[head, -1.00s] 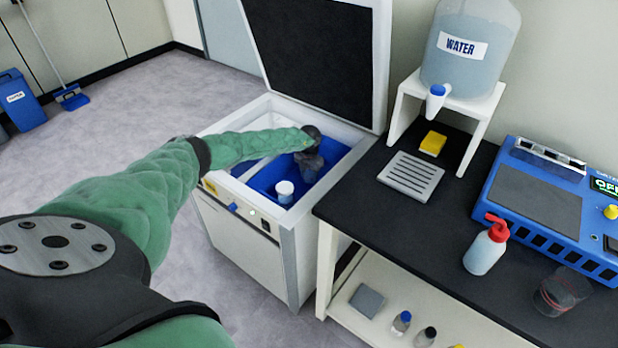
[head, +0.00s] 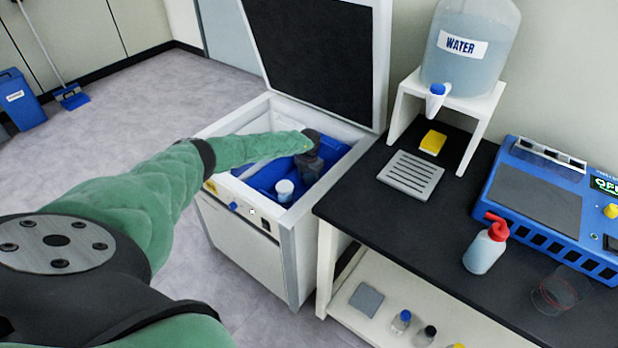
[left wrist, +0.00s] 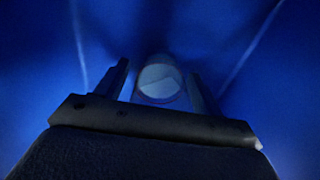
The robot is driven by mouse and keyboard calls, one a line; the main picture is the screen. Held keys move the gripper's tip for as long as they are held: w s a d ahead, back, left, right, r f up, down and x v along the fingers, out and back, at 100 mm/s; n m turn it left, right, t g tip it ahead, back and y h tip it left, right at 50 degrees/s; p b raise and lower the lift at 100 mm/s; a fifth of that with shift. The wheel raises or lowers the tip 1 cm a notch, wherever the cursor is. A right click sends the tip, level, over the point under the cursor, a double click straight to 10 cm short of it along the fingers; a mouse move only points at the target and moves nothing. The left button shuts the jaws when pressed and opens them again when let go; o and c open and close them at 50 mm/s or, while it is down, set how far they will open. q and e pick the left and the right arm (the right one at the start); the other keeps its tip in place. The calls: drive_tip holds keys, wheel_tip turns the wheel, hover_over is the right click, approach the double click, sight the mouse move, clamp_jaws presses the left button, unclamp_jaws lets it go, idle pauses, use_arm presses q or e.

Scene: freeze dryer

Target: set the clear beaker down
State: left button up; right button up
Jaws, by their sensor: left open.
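My left gripper (head: 308,172) reaches down into the blue-lined well (head: 262,178) of the open white chest. In the left wrist view its two fingers (left wrist: 160,72) stand apart. A round, pale, see-through-looking vessel (left wrist: 160,80) shows between or just beyond them; I cannot tell whether they touch it. In the head view a small pale cup (head: 284,190) stands upright in the well, a little nearer than the gripper. I cannot tell if it is the same vessel. A clear beaker with red marks (head: 560,291) stands on the black bench at right. My right gripper is not in view.
The chest lid (head: 315,55) is raised behind my arm. The black bench (head: 405,215) beside it carries a slotted plate (head: 411,174), a yellow sponge (head: 433,142), a red-topped bottle (head: 486,248), a blue device (head: 540,200) and a water tank (head: 468,50) on a stand.

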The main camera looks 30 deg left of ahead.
use_arm(q)
drive_tip(key=shift+r, duration=0.25)
wheel_tip(320, 180, up, 12)
drive_tip(key=b, duration=0.1)
drive_tip(key=shift+f, duration=0.2)
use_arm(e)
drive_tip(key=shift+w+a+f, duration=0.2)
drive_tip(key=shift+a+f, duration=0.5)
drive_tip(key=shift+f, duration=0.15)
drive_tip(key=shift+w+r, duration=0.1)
